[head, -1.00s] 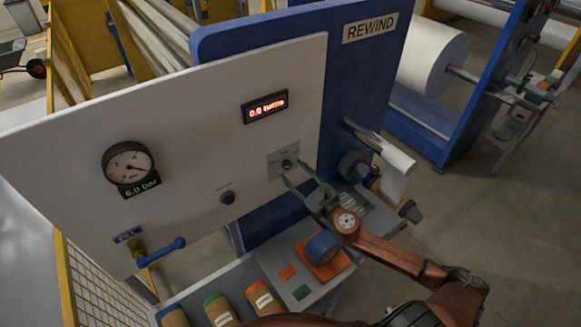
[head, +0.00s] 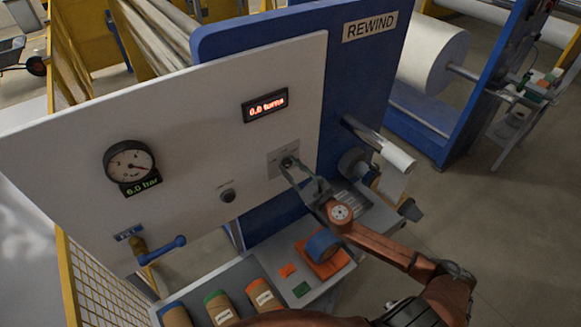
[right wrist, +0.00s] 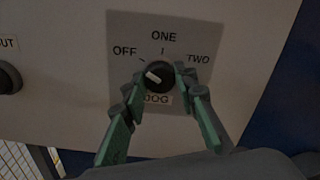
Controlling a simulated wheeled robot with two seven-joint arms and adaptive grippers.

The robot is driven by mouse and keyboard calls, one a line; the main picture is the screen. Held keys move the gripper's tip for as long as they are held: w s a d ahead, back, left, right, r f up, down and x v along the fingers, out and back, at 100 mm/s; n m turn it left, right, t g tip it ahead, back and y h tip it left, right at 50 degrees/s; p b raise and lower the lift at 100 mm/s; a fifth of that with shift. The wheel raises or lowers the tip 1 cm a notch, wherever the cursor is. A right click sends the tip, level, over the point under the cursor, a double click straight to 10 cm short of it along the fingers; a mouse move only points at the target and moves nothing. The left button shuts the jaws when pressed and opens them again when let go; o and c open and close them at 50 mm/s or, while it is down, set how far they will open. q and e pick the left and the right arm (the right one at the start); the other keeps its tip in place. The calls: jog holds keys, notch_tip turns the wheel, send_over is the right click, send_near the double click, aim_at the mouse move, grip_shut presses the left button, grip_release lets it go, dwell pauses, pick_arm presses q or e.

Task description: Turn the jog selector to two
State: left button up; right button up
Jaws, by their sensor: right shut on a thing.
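The jog selector (right wrist: 157,75) is a round black knob with a white pointer mark, on a grey plate (right wrist: 185,28) lettered OFF, ONE and TWO, with JOG below. Its pointer slants up and left, toward OFF. In the head view the selector (head: 287,161) is small on the white panel. My right gripper (right wrist: 160,78) has one finger on each side of the knob and is shut on it. In the head view my right gripper (head: 293,167) reaches the selector from below right. My left gripper is not in view.
On the panel are a pressure gauge (head: 129,161), a display (head: 265,105) reading 0.0 turns, a black button (head: 227,196) and a blue-handled valve (head: 163,250).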

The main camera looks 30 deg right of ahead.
jog(key=c, duration=0.3)
jog(key=shift+m, duration=0.3)
jog(key=m, duration=0.4)
jog(key=shift+m, duration=0.3)
jog(key=m+p, duration=0.1)
jog(key=m, duration=0.2)
jog(key=shift+m, duration=0.3)
jog(key=m, duration=0.3)
jog(key=shift+m+p, duration=0.3)
jog(key=shift+p, duration=0.05)
jog(key=m+p, duration=0.1)
jog(key=m, duration=0.4)
jog(key=m+p, duration=0.2)
jog(key=m, duration=0.4)
jog(key=shift+m+p, duration=0.3)
